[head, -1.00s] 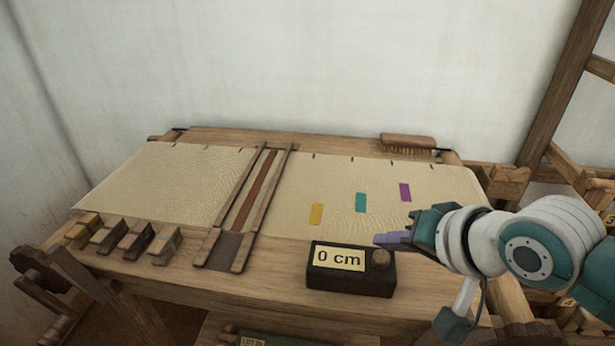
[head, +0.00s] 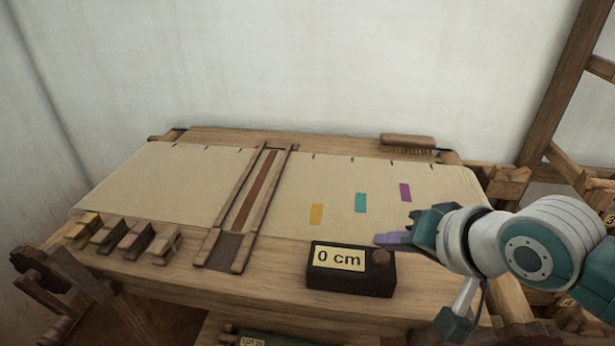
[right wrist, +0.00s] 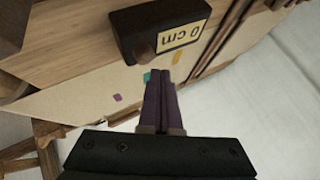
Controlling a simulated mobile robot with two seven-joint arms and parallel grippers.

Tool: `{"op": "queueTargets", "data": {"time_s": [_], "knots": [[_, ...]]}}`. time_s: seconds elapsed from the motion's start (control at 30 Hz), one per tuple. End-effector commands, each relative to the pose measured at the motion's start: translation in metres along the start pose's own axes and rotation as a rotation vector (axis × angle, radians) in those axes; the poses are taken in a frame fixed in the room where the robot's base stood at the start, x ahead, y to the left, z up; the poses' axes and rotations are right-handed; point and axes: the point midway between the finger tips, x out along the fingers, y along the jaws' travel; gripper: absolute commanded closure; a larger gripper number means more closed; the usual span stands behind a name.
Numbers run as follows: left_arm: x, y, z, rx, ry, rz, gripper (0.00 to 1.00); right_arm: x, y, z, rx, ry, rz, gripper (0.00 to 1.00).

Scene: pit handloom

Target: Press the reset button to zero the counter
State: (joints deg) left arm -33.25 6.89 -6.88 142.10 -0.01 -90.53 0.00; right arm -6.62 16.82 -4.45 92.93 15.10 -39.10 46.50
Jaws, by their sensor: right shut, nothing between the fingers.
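The counter (head: 325,281) is a dark box on the front part of the loom's wooden top. Its label (head: 339,259) reads "0 cm". In the right wrist view the counter (right wrist: 132,28) is upside down, with the label (right wrist: 180,36) facing the camera. My right gripper (head: 385,238) has purple fingers, shut and empty, just behind and above the button; I see no clear contact. The fingers also show in the right wrist view (right wrist: 159,85). My left gripper is not in view.
Yellow (head: 317,214), teal (head: 361,203) and purple (head: 405,192) patches lie on the cream cloth (head: 430,205). A brush (head: 407,142) lies at the back right. Several small blocks (head: 124,237) stand at the front left. A wooden frame (head: 235,225) crosses the cloth.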

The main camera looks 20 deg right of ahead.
Motion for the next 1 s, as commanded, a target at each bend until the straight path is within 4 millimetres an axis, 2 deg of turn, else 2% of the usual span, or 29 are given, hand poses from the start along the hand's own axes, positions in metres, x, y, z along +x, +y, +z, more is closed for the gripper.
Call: {"op": "queueTargets", "data": {"time_s": [1.0], "knots": [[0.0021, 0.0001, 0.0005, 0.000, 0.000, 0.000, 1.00, 0.0060, 0.0043, 0.0043, 0.000, 0.000, 0.000, 1.00]]}}
